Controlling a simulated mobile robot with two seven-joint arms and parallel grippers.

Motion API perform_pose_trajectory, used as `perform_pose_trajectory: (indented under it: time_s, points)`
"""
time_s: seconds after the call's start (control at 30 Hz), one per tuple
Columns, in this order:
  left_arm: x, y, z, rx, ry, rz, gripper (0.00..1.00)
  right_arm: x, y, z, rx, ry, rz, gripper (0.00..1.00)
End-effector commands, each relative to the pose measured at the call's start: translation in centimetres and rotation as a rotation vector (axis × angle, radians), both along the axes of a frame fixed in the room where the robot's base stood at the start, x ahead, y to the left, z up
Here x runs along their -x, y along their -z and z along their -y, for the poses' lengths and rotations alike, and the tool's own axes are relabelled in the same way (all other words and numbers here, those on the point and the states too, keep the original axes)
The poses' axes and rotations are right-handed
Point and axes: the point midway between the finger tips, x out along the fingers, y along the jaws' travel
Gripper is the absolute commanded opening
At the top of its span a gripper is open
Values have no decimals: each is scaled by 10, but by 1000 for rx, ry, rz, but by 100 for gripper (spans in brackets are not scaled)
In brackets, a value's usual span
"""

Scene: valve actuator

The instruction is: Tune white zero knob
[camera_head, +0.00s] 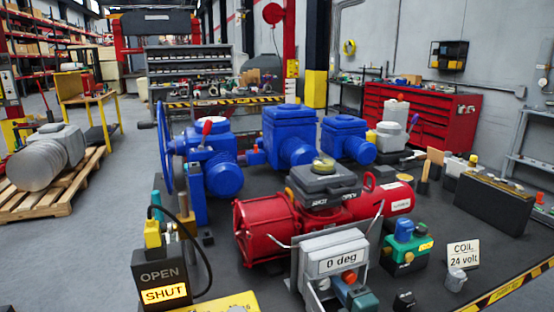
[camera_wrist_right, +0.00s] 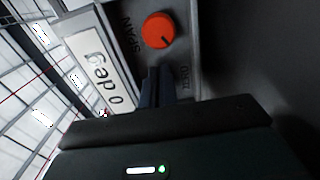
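The grey positioner box (camera_head: 318,245) with a "0 deg" display (camera_head: 337,263) stands at the front of the table. Below the display, a small white knob (camera_head: 322,284) shows at left and an orange-red knob to its right. In the right wrist view, the orange SPAN knob (camera_wrist_right: 158,30) is clear. My right gripper (camera_wrist_right: 158,88) is beside the ZERO label (camera_wrist_right: 184,78), its two dark fingers close together. No white knob is visible there; the fingers may hide it, and contact cannot be judged. My left gripper is not seen.
A red actuator (camera_head: 275,225) stands just behind the box. A green unit (camera_head: 405,250) and a "COIL 24 volt" sign (camera_head: 463,253) are to its right. An OPEN/SHUT indicator (camera_head: 162,280) with a black cable stands at left. Blue valves (camera_head: 290,135) are farther back.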

Motion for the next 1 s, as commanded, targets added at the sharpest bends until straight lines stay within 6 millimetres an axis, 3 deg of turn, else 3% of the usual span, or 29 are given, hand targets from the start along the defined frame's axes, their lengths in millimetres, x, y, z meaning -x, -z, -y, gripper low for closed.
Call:
perform_pose_trajectory:
  time_s: [0.17,0.7,1.0]
  points:
    - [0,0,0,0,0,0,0,3,3,0,-2,-12,-4,0]
    - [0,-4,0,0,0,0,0,54,1,23,1,-3,-2,0]
    - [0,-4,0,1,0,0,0,55,1,24,1,-2,-1,0]
